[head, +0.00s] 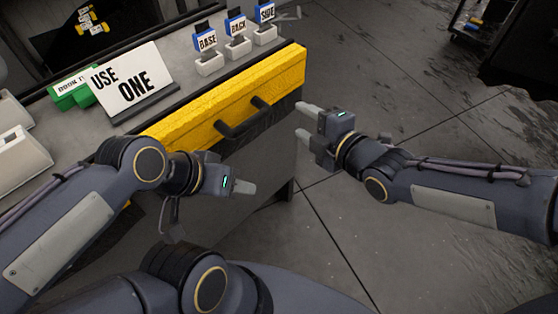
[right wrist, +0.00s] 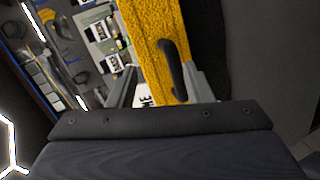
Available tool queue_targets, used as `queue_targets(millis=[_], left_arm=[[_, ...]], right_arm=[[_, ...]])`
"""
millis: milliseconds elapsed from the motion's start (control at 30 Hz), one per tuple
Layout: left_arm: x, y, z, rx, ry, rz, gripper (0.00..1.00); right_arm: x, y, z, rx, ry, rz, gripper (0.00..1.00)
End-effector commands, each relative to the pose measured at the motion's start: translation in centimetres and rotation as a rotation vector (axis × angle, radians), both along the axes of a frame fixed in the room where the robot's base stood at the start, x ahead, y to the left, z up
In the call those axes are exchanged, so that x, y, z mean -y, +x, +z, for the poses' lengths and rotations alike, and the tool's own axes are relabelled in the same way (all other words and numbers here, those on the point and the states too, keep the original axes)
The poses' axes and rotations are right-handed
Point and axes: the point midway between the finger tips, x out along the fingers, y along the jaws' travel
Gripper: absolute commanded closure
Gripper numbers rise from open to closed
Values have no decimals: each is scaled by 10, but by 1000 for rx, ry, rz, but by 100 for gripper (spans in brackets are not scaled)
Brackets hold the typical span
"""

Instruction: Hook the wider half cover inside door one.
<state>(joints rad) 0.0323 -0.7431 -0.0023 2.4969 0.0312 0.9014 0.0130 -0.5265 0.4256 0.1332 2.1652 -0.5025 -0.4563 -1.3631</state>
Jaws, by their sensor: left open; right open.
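No half cover and no door can be clearly made out in either view. My left gripper (head: 212,203) is open and empty in front of the bench, below the yellow block. My right gripper (head: 300,122) is open and empty, just right of the yellow block's end, apart from it. In the right wrist view the yellow block (right wrist: 150,25) and its handle (right wrist: 172,68) show beyond the fingers.
The bench top (head: 185,75) carries a "USE ONE" sign (head: 125,82), a green holder (head: 78,94) with a partly hidden label, and small stands labelled BASE (head: 207,42), BACK (head: 237,25) and SIDE (head: 266,12). Open floor (head: 400,90) lies to the right. A dark cart (head: 480,25) stands far right.

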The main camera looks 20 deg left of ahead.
Motion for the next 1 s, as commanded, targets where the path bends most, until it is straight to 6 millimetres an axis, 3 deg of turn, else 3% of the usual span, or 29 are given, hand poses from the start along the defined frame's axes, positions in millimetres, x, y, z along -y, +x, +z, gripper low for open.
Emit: queue_targets(millis=[33, 133, 267, 700, 1000], left_arm=[[0, 0, -19, 0, 0, 0, 56], [0, 0, -28, 1, 0, 0, 56], [0, 0, -30, 1, 0, 0, 56], [0, 0, -28, 1, 0, 0, 56], [0, 0, -28, 0, 0, 0, 56]], right_arm=[[-20, -9, -23, 55, -3, 66, 54], [-43, -21, -33, 143, 5, 146, 54], [-58, -27, -37, 191, 10, 188, 54], [-112, -4, -47, 194, 10, 189, 54], [-125, 2, -49, 194, 10, 188, 54]])
